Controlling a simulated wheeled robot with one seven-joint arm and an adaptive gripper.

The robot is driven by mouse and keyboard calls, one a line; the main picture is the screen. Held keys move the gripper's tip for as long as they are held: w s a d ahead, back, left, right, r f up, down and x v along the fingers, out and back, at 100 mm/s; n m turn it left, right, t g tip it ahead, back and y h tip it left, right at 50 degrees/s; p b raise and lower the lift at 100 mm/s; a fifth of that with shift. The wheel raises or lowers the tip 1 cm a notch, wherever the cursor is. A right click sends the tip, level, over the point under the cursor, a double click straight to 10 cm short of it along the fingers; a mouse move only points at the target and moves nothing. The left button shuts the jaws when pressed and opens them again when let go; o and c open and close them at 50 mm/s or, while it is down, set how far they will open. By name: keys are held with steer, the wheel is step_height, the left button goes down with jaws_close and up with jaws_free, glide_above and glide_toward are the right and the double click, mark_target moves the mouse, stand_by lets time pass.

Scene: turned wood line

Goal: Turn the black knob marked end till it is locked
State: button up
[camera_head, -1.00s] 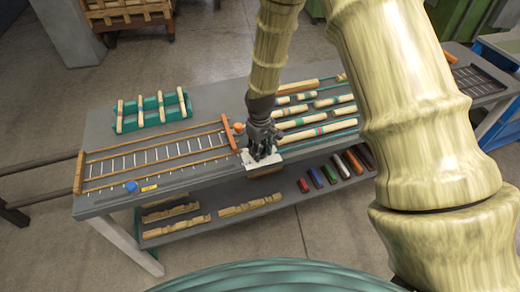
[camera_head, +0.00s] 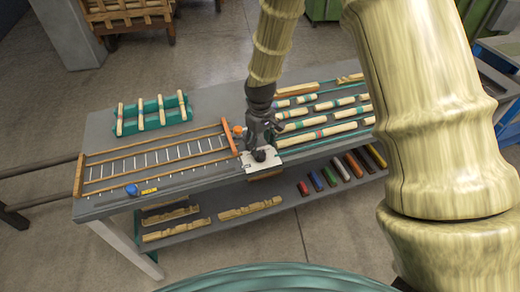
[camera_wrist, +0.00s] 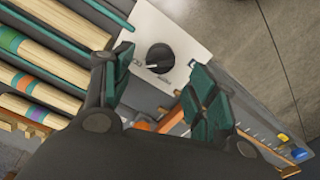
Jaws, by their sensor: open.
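The black knob (camera_wrist: 159,58) sits on a white plate (camera_wrist: 178,28) at the table's front edge. It has a light pointer line on its face. Small dark marks stand beside it, too small to read. The knob also shows in the head view (camera_head: 259,156), on the white plate (camera_head: 271,163). My gripper (camera_wrist: 160,64) is open, its two green-padded fingers on either side of the knob in the wrist view. In the head view my gripper (camera_head: 265,138) is above and behind the knob, seemingly apart from it.
Wooden rods (camera_head: 317,135) lie in rows right of the plate. A wood-railed frame (camera_head: 155,160) with a blue knob (camera_head: 131,190) lies left. A green rack (camera_head: 153,121) holds several rods at the back left. Coloured blocks (camera_head: 331,176) are on the lower shelf.

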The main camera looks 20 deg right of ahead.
mark_target(260, 152)
step_height(260, 152, up, 7)
stand_by(0.4)
steer(key=shift+f, duration=0.1)
stand_by(0.3)
